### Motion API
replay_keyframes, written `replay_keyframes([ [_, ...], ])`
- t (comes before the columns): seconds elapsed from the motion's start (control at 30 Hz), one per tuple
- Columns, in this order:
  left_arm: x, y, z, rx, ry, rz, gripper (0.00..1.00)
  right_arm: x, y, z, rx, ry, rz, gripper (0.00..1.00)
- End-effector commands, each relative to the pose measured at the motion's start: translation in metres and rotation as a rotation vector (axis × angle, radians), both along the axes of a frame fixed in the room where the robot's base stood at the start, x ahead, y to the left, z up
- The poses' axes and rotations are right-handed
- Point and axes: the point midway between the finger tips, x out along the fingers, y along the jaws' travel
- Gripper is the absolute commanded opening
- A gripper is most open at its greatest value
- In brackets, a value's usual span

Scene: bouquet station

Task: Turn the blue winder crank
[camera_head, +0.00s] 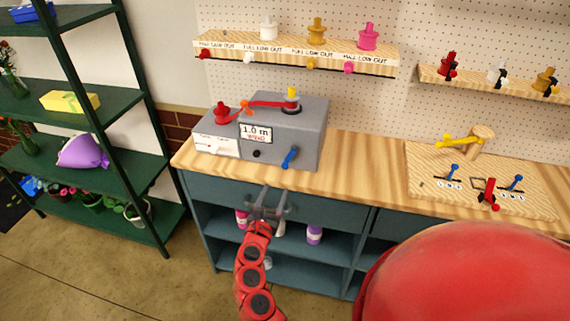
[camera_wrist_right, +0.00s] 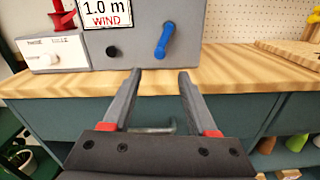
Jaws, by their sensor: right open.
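The blue winder crank (camera_head: 290,157) sticks out from the front of a grey winder box (camera_head: 312,130) labelled "1.0 m WIND". In the right wrist view the crank (camera_wrist_right: 165,40) is a tilted blue handle on the box face (camera_wrist_right: 140,22), right of a black knob (camera_wrist_right: 112,51). My right gripper (camera_head: 273,192) is open and empty in front of the counter's front edge, below and short of the crank. In the wrist view its fingertips (camera_wrist_right: 160,72) point toward the box, with the crank above and between them. My left gripper is not in view.
The wooden counter (camera_head: 355,165) has clear room right of the box. A red spool (camera_head: 222,113) stands on the box's left part. A wooden board (camera_head: 425,185) with small levers lies at the right. A green shelf rack (camera_head: 120,105) stands at the left.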

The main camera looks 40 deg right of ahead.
Motion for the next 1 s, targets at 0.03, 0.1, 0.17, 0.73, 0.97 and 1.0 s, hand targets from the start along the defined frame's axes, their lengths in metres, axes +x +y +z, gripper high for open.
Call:
replay_keyframes([
  [0.03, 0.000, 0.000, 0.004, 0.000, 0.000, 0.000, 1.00, 0.007, -0.013, 0.003, 0.000, 0.000, -0.009, 0.58],
  [0.1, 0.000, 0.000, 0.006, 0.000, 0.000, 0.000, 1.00, 0.019, -0.025, 0.001, 0.000, 0.003, -0.006, 0.58],
  [0.17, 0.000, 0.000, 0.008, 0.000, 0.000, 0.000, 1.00, 0.028, -0.036, 0.003, 0.001, -0.002, -0.005, 0.58],
  [0.73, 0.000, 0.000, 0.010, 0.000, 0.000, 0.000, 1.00, 0.083, -0.097, 0.000, 0.003, -0.002, 0.002, 0.58],
  [0.97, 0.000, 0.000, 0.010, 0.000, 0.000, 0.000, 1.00, 0.083, -0.097, 0.000, 0.003, -0.001, 0.003, 0.58],
  [1.0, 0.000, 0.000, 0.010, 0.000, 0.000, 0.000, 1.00, 0.083, -0.097, 0.000, 0.003, 0.000, 0.003, 0.57],
])
